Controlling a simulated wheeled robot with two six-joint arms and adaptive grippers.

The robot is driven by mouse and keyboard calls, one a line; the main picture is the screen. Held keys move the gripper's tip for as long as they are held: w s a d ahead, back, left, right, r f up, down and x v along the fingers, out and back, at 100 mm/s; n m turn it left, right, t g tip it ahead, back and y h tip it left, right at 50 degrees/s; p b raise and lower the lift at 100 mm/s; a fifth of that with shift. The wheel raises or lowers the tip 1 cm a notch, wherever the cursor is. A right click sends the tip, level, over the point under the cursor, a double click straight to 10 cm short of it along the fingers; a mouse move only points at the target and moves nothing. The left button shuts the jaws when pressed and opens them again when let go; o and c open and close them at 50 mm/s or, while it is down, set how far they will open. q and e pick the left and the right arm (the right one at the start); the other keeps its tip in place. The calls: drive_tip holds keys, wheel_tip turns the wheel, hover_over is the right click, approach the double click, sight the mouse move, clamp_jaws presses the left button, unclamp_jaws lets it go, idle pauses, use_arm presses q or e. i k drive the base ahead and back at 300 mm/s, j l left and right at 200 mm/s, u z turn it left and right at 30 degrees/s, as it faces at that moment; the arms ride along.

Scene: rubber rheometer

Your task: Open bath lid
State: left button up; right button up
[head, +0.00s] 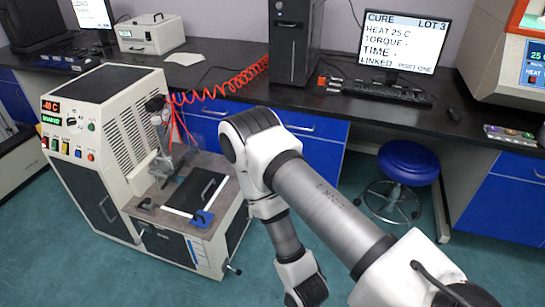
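The bath is the low front section of a cream cabinet (105,115) on the left of the head view. Its dark lid (196,188) lies flat in the top deck and looks closed. A dark bar-like handle shows on the lid. A white strip (164,209) and a blue corner piece (203,218) lie along the front edge of the deck. My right arm crosses the middle of the view and bends down to the right of the bath, apart from the lid. Its gripper is outside the picture. My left gripper is not in view.
A metal fixture (163,140) with a dark top stands behind the lid, and a red coiled hose (222,83) runs from it towards the bench. A blue stool (408,162) stands at the right. Green floor (120,275) is free in front of the cabinet.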

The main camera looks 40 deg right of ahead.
sight(194, 192)
drive_tip(key=z, duration=0.6)
drive_tip(key=i+z, duration=0.4)
drive_tip(key=i+j+z, duration=0.15)
drive_tip(key=i+z, duration=0.2)
drive_tip(key=i+j+z, duration=0.25)
drive_tip(key=z, duration=0.15)
drive_tip(key=i, duration=0.05)
